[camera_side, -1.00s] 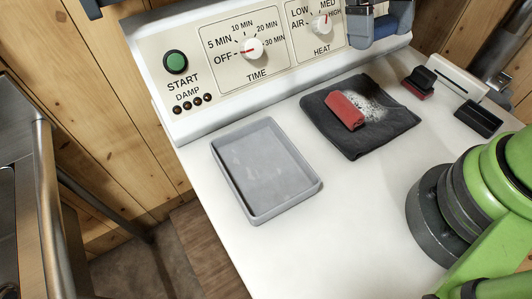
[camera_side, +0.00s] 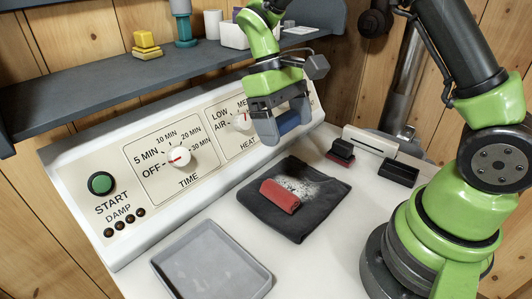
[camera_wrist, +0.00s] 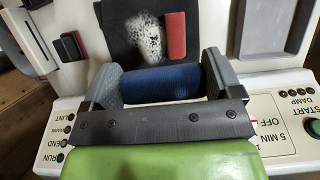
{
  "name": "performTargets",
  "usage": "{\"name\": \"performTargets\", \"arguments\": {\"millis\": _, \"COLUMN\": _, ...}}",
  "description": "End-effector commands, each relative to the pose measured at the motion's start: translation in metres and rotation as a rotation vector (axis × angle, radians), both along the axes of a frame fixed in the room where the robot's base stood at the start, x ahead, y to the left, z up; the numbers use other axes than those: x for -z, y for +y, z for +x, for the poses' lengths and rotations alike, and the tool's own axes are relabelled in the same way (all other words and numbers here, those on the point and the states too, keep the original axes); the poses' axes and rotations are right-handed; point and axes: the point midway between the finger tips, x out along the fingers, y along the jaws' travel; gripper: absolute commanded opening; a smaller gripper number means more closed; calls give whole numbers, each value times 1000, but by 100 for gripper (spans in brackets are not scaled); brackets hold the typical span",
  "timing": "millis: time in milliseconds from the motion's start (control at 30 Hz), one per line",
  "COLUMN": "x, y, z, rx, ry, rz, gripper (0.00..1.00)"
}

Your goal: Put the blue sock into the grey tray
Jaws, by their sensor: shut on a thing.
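The blue sock, a small blue roll (camera_wrist: 160,82), lies across between the two fingers of my gripper (camera_wrist: 162,80) in the wrist view. In the side view my gripper (camera_side: 282,124) is shut on the sock (camera_side: 287,122), in front of the sloped control panel, above the far side of the dark cloth. The grey tray (camera_side: 212,262) sits on the white top at the lower left, its near part cut off by the picture edge. It looks empty. Part of the tray (camera_wrist: 270,30) shows at the top right of the wrist view.
A red roll (camera_side: 280,196) lies on the dark cloth (camera_side: 292,225) beside a speckled patch. The control panel (camera_side: 180,165) with knobs stands behind, below a grey shelf (camera_side: 130,95). A black and red block (camera_side: 341,152) and black box (camera_side: 398,173) are at right.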

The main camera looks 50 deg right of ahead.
Motion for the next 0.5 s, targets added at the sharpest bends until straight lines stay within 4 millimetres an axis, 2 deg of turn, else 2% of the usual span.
{"name": "performTargets", "arguments": {"millis": 167, "x": 18, "y": 58, "z": 20, "rx": 37, "ry": -12, "rz": -1, "gripper": 61}}
{"name": "performTargets", "arguments": {"millis": 233, "x": 27, "y": 89, "z": 25, "rx": 63, "ry": -15, "rz": -2, "gripper": 61}}
{"name": "performTargets", "arguments": {"millis": 400, "x": 48, "y": 157, "z": 24, "rx": 122, "ry": -11, "rz": 1, "gripper": 61}}
{"name": "performTargets", "arguments": {"millis": 500, "x": 56, "y": 186, "z": 19, "rx": 148, "ry": -5, "rz": 2, "gripper": 61}}
